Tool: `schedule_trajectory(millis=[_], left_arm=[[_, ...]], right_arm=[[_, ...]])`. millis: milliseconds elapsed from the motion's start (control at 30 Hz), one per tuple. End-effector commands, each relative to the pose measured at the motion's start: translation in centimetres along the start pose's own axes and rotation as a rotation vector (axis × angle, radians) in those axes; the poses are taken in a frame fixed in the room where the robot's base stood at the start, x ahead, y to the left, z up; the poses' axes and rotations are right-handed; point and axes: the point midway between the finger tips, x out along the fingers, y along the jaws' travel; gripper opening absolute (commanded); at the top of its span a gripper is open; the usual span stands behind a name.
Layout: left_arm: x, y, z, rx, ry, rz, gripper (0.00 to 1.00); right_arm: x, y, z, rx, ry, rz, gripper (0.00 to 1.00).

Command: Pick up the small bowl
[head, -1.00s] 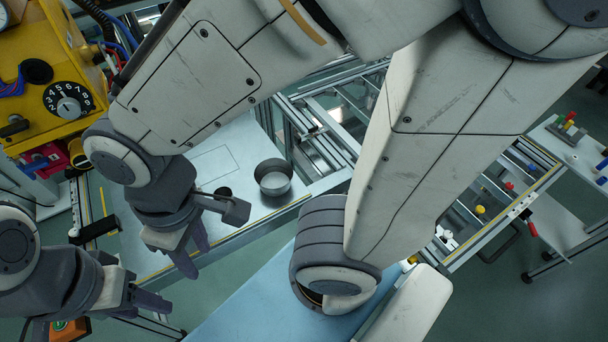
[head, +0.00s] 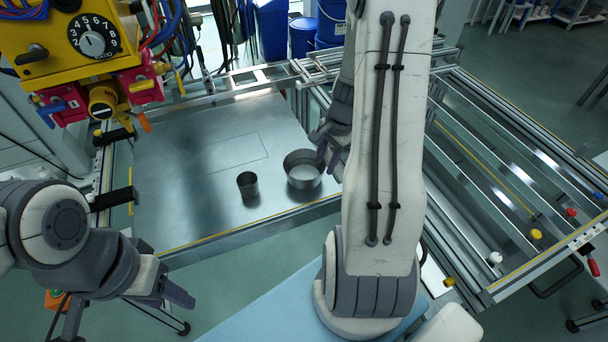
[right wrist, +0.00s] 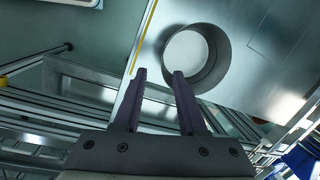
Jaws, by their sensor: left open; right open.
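A round, open grey metal bowl (head: 302,178) stands upright on the metal panel. It also shows in the right wrist view (right wrist: 221,62), just beyond the right-hand finger. A narrower dark cup (head: 247,186) stands to its left in the head view, apart from it. My right gripper (head: 327,152) is open and empty at the right side of the bowl, partly hidden by my arm. In the right wrist view its fingers (right wrist: 160,76) are apart with nothing between them; whether one touches the bowl I cannot tell. My left gripper (head: 176,292) is open and empty, low at the left, away from both.
The metal panel (head: 190,200) has free room left of the cup. A yellow control box (head: 85,55) with cables and a dark handle (head: 115,198) stand at the left. A rail frame (head: 490,170) with coloured knobs lies at the right. Blue bins (head: 303,38) stand behind.

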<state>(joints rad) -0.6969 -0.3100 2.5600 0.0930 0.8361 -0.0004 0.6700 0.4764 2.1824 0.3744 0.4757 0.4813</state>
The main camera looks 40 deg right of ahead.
Motion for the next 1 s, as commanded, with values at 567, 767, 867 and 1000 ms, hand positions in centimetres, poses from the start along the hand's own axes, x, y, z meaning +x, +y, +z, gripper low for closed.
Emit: schedule_trajectory(millis=[567, 767, 867, 1000], left_arm=[[1.6, -0.1, 0.1, 0.000, 0.000, 0.000, 0.50], [2.2, -0.2, 0.1, 0.000, 0.000, 0.000, 0.50], [2.1, -0.1, 0.1, 0.000, 0.000, 0.000, 0.50], [2.1, -0.1, 0.1, 0.000, 0.000, 0.000, 0.50]], right_arm=[[7.4, -0.8, 0.1, -0.007, -0.003, 0.004, 0.41], [9.1, -0.8, 0.1, -0.005, 0.001, 0.002, 0.41], [9.1, -0.8, 0.0, -0.006, 0.002, 0.002, 0.41], [9.0, -0.8, 0.1, -0.006, 0.001, 0.002, 0.33]])
